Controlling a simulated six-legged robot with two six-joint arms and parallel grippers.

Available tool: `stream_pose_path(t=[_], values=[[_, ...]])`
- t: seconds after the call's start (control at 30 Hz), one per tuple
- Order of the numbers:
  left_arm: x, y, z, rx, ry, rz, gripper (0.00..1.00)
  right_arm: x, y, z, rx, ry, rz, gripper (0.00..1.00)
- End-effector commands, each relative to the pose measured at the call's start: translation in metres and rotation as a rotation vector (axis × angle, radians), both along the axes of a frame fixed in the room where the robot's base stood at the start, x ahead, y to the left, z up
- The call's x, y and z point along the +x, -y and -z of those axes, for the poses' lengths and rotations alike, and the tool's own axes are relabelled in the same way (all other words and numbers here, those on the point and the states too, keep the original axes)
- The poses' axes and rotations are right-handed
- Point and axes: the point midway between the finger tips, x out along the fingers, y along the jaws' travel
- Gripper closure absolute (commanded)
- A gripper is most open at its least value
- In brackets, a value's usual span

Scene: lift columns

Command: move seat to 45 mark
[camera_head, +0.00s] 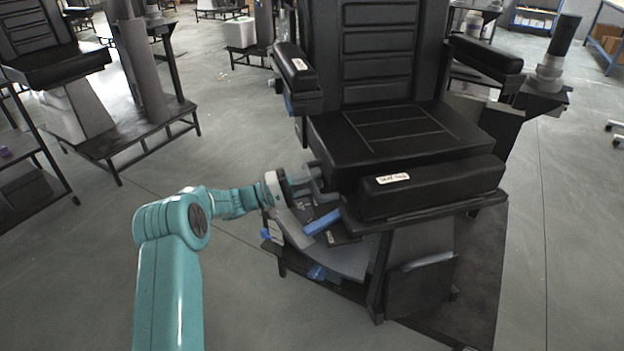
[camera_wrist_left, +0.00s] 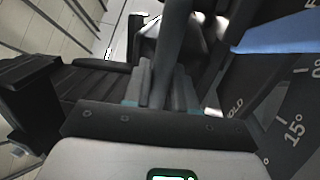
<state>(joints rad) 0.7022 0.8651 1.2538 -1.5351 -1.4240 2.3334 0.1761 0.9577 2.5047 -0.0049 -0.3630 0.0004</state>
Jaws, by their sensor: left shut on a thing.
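The black padded seat (camera_head: 395,135) is part of a large chair in the middle of the head view. My left gripper (camera_head: 308,182) is at the seat's left side, shut on a dark bar. The bar (camera_wrist_left: 174,50) shows upright between the fingers in the left wrist view. A dark scale plate (camera_wrist_left: 275,110) beside it reads 0°, 15° and part of "HOLD". A blue bar (camera_wrist_left: 278,34) lies above these marks; a blue bar (camera_head: 322,221) also shows below the gripper in the head view. I cannot read a 45 mark. My right gripper is out of view.
A black armrest-like pad (camera_head: 430,187) with a white label stands in front of the seat. A curved grey plate (camera_head: 345,262) is below the gripper. Another chair (camera_head: 55,65) stands at the far left. The floor at front left is clear.

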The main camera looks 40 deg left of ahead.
Motion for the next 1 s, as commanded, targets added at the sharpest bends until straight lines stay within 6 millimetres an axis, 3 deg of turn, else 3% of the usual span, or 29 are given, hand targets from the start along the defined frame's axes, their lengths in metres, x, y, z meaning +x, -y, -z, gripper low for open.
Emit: stream_pose_path(t=[0.37,0.4,0.47,0.8,1.0], values=[[0.001,-0.006,-0.005,0.003,0.006,-0.020,1.00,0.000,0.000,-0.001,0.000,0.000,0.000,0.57],[0.001,-0.006,-0.005,0.003,0.006,-0.020,0.71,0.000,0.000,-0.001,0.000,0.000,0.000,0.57],[0.002,-0.006,-0.005,0.002,0.007,-0.018,0.57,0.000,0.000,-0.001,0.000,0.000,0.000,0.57],[-0.001,-0.007,-0.002,0.001,0.004,-0.010,0.57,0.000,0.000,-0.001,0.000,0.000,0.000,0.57],[-0.028,-0.031,0.004,0.001,0.002,-0.013,0.57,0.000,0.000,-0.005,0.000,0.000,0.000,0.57]])
